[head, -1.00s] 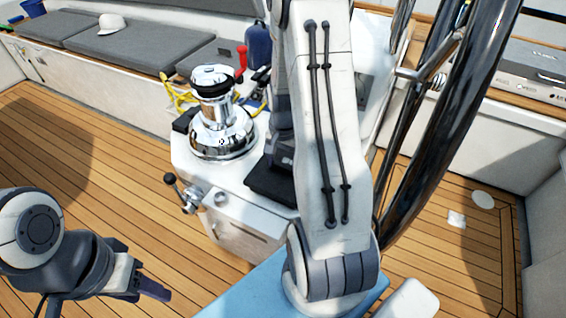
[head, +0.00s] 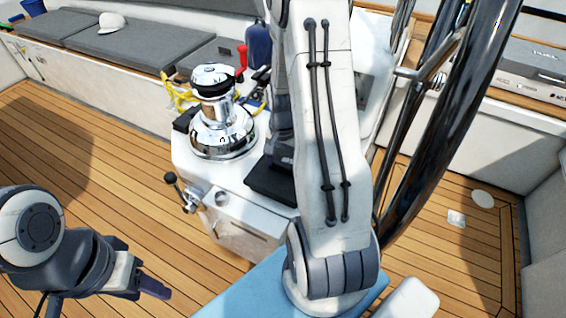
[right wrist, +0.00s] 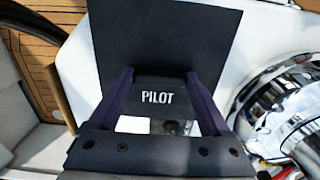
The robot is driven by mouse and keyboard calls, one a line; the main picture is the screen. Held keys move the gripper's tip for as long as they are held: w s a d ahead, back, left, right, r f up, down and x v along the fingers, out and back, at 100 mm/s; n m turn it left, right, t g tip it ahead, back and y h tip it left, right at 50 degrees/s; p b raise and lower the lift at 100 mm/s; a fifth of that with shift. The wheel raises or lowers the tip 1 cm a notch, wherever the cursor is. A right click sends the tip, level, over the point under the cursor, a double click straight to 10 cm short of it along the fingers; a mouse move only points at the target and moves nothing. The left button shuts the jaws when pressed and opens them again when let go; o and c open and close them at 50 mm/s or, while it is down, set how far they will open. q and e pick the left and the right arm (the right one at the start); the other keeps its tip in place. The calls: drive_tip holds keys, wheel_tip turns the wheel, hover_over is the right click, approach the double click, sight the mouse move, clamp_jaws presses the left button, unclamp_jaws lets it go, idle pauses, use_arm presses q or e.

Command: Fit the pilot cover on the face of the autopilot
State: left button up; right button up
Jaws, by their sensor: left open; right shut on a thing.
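The pilot cover (right wrist: 160,97) is a dark piece with PILOT in white letters, seen in the right wrist view. My right gripper (right wrist: 157,82) is shut on it, with one finger at each side. A flat dark square panel (right wrist: 165,40) lies just beyond the cover; I cannot tell whether they touch. I cannot make out the autopilot's face. In the head view my right arm hides its gripper and the cover. My left gripper (head: 152,287) is open and empty at the lower left, over the deck, away from the cover.
A chrome winch (head: 222,120) stands on the white console, with a dark pad (head: 268,183) at its front edge. A crank handle (head: 181,192) sticks out at the console's left. The large dark wheel (head: 445,130) rises at the right. The teak deck (head: 110,170) at left is clear.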

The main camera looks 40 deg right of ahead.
drive_tip(key=shift+f+b, duration=0.6)
drive_tip(key=shift+f, duration=0.55)
idle(0.4)
drive_tip(key=shift+f, duration=0.25)
idle(0.5)
idle(0.6)
drive_tip(key=o, duration=1.2)
drive_tip(key=shift+o, duration=0.2)
drive_tip(key=shift+r, duration=0.1)
drive_tip(key=shift+r+p, duration=3.45)
drive_tip(key=shift+p, duration=0.05)
